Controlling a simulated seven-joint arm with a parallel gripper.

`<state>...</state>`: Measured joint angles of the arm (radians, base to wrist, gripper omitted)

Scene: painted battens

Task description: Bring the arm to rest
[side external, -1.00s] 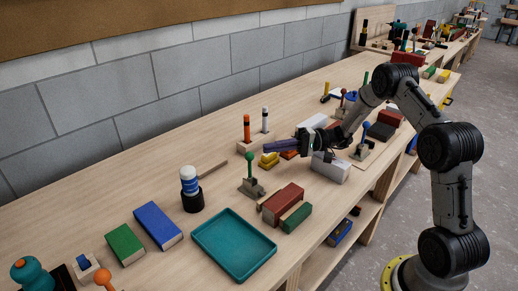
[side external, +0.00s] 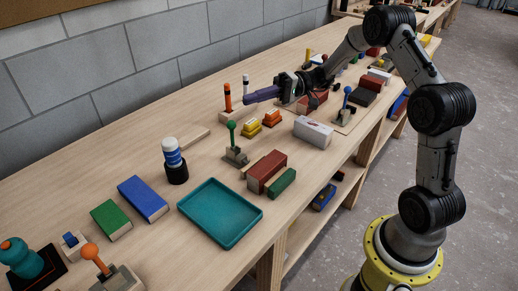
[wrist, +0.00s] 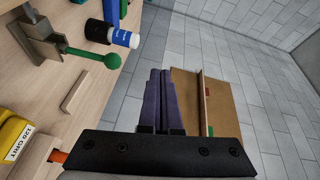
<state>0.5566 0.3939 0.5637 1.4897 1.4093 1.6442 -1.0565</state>
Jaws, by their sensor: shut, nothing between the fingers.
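My gripper (side external: 248,98) has dark purple fingers, shut with nothing between them. In the side external view it is held above the bench, pointing left, close in the picture to the orange peg (side external: 228,97). The wrist view shows the fingers (wrist: 160,72) side by side and together, with the block wall and a brown board beyond them. My arm arches from its yellow base at the right over the bench.
The wooden bench (side external: 120,182) carries a teal tray (side external: 220,240), a blue-and-white bottle (side external: 171,148), a green-knobbed lever (side external: 231,126), yellow blocks (side external: 248,133), a red block (side external: 267,168) and a white box (side external: 313,131). The block wall (side external: 150,63) runs behind.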

